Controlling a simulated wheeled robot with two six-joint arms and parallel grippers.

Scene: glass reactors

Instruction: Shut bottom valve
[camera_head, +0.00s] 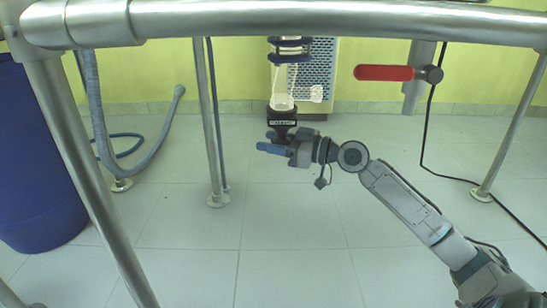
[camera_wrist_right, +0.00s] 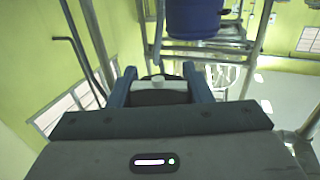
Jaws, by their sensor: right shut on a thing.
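The bottom valve (camera_head: 283,120) is a dark block with a white label, under the clear glass outlet (camera_head: 283,85) of the reactor. My right gripper (camera_head: 272,143), with blue fingers, reaches in from the right just below the valve body. It is shut on a part of the valve, seemingly its handle, which the fingers mostly hide in the head view. In the right wrist view, a dark part with a pale bar (camera_wrist_right: 160,86) lies between the two blue fingers (camera_wrist_right: 160,73). The handle's exact angle cannot be told. My left gripper is not in view.
A thick steel rail (camera_head: 330,22) crosses the top of the head view, with frame posts (camera_head: 213,130) below. A red lever (camera_head: 385,73) sits on a pipe at right. A blue drum (camera_head: 35,160) stands at left beside a grey hose (camera_head: 150,150). The tiled floor ahead is open.

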